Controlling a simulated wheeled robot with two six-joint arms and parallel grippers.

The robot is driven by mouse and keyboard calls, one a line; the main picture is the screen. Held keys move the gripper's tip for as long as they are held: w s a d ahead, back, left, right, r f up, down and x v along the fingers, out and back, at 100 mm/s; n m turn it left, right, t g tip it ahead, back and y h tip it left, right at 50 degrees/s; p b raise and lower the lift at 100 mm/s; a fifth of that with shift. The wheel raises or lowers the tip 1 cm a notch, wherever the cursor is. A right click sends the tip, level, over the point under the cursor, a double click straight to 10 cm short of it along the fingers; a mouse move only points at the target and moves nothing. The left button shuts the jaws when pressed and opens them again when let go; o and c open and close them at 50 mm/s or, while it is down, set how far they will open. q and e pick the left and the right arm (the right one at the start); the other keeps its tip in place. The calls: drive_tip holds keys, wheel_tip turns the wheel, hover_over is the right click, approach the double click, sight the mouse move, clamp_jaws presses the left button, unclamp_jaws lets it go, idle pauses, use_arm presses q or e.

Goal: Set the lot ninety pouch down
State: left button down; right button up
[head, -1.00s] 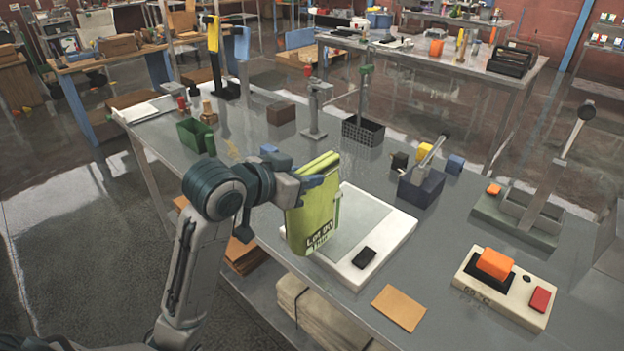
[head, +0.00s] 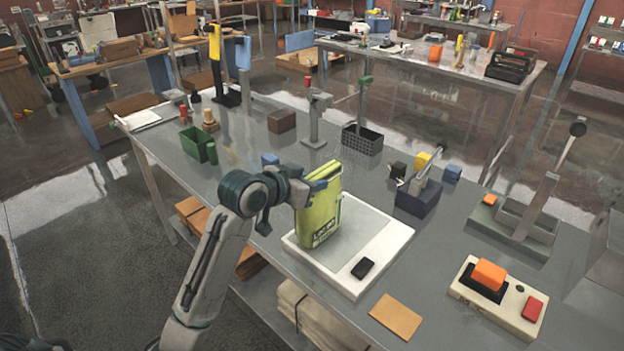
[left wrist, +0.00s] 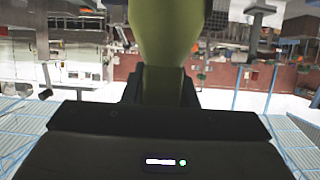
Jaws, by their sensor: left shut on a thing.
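The yellow-green lot ninety pouch (head: 319,222) stands upright at the left part of the white scale (head: 386,242) in the head view. Its printed label faces the front. The pouch's lower edge is at or just above the scale's plate; I cannot tell whether it touches. My left gripper (head: 322,183) is shut on the pouch near its top, coming in from the left. In the left wrist view the pouch (left wrist: 166,35) runs up from between the dark fingers. My right gripper is in neither view.
A tan card (head: 396,317) lies in front of the scale. A sealer-like device with an orange block (head: 489,274) and red button is at right. A dark blue box (head: 418,196), a black basket (head: 362,139) and a green bin (head: 195,145) stand farther back.

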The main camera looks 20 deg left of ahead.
use_arm(q)
drive_tip(key=shift+f, duration=0.1)
drive_tip(key=c, duration=1.5)
unclamp_jaws()
drive_tip(key=shift+f, duration=0.1)
drive_tip(key=o, duration=0.3)
drive_tip(key=shift+o, duration=0.2)
